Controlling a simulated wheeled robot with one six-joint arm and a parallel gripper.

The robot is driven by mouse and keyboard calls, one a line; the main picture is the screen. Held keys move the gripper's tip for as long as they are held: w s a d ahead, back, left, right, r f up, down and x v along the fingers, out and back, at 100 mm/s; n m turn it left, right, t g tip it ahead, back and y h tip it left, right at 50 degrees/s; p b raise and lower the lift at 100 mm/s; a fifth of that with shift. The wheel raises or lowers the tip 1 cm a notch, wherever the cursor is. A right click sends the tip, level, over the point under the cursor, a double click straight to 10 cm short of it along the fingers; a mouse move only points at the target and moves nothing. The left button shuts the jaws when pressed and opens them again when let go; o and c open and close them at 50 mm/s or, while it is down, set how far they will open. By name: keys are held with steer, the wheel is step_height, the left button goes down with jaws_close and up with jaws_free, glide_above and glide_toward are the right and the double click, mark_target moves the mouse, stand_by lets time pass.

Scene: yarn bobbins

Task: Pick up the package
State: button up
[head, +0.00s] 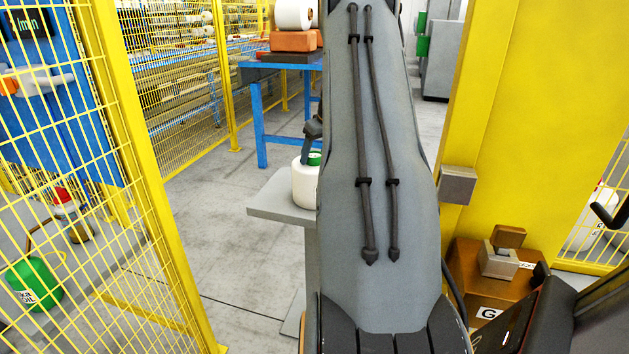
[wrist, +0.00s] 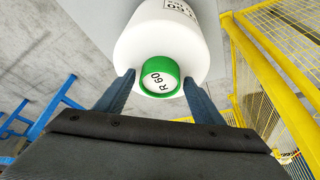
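The package is a white yarn bobbin (head: 305,187) with a green core, standing on a grey stand (head: 272,205) in the head view, partly hidden by my arm. In the wrist view the white bobbin (wrist: 135,48) fills the top middle, its green core end (wrist: 160,78) marked "R 60" facing the camera. My gripper (wrist: 160,76) is open, with one blue-grey finger on each side of the green core and a gap to it on both sides. In the head view my gripper (head: 312,138) shows just above the bobbin, mostly hidden by the arm.
Yellow mesh fencing (head: 150,170) stands at the left and a yellow column (head: 545,110) at the right. Behind, a blue table (head: 262,110) bears an orange block (head: 293,41) with a white bobbin (head: 293,14). Grey floor (head: 225,250) lies open left of the stand.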

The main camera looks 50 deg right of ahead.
jaws_close()
steer(key=shift+d+r, duration=0.1)
steer(key=shift+r, duration=0.05)
steer(key=shift+r, duration=0.1)
steer(key=shift+r, duration=0.2)
steer(key=shift+r+b, duration=0.95)
steer(key=shift+r, duration=0.55)
steer(key=s+a+b, duration=0.2)
steer(key=s+b, duration=0.2)
steer(key=s, duration=1.4)
steer(key=shift+b, duration=0.35)
